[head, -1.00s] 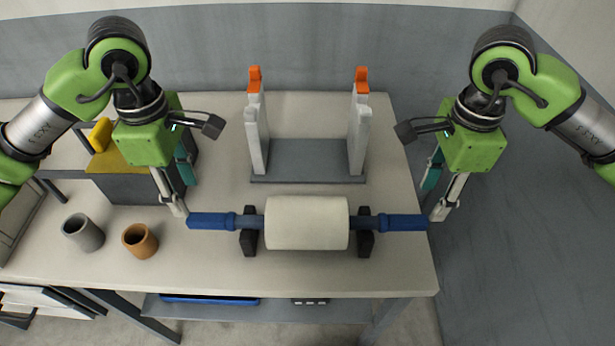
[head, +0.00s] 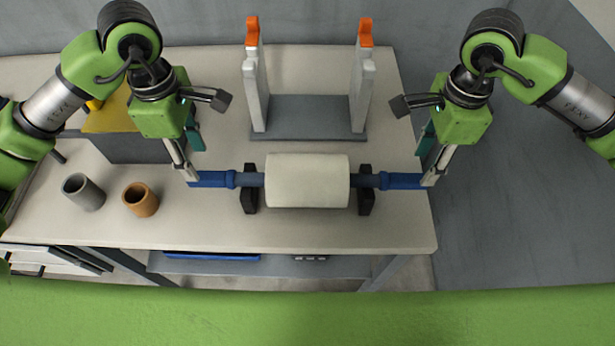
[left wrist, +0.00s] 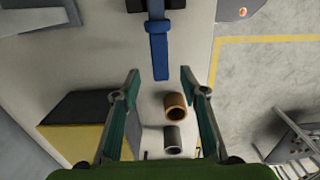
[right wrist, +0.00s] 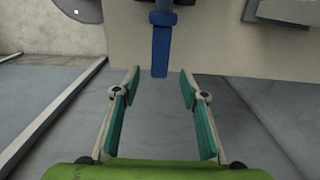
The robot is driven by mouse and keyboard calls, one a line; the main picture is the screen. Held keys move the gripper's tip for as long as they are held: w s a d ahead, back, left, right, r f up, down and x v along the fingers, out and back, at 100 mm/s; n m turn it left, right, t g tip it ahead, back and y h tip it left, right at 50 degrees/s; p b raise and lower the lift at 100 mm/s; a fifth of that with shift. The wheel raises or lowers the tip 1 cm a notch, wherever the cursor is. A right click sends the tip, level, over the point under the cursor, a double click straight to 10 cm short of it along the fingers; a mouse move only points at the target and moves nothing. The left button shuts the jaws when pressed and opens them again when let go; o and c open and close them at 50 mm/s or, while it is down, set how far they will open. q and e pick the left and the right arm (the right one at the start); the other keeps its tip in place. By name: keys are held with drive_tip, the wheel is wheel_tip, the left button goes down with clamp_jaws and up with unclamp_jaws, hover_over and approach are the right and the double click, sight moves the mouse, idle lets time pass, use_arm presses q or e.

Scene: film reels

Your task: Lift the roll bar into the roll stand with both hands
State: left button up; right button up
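The roll bar carries a white roll (head: 307,180) and has a blue handle at each end, the left one (head: 211,179) and the right one (head: 402,181). It rests level on two black cradles (head: 250,190) on the table. The roll stand (head: 308,118) is behind it, with two white uprights tipped in orange. My left gripper (head: 190,180) is at the outer end of the left handle; in the left wrist view it is open, with the handle tip (left wrist: 160,62) just ahead of the fingers. My right gripper (head: 430,181) is likewise open at the right handle's end, with its tip (right wrist: 160,60) ahead.
A grey cup (head: 84,193) and an orange-brown cup (head: 140,199) stand on the table at left. A dark box with a yellow top (head: 108,115) is behind them. The table top (head: 300,232) is clear in front of the roll.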

sight(203, 174)
use_arm(q)
wheel_tip(203, 174, down, 8)
drive_tip(key=shift+f, duration=0.1)
use_arm(e)
wheel_tip(203, 174, down, 8)
drive_tip(key=shift+f, duration=0.1)
use_arm(q)
clamp_jaws()
use_arm(e)
clamp_jaws()
use_arm(q)
drive_tip(key=shift+w, duration=0.1)
use_arm(e)
drive_tip(key=shift+w, duration=0.1)
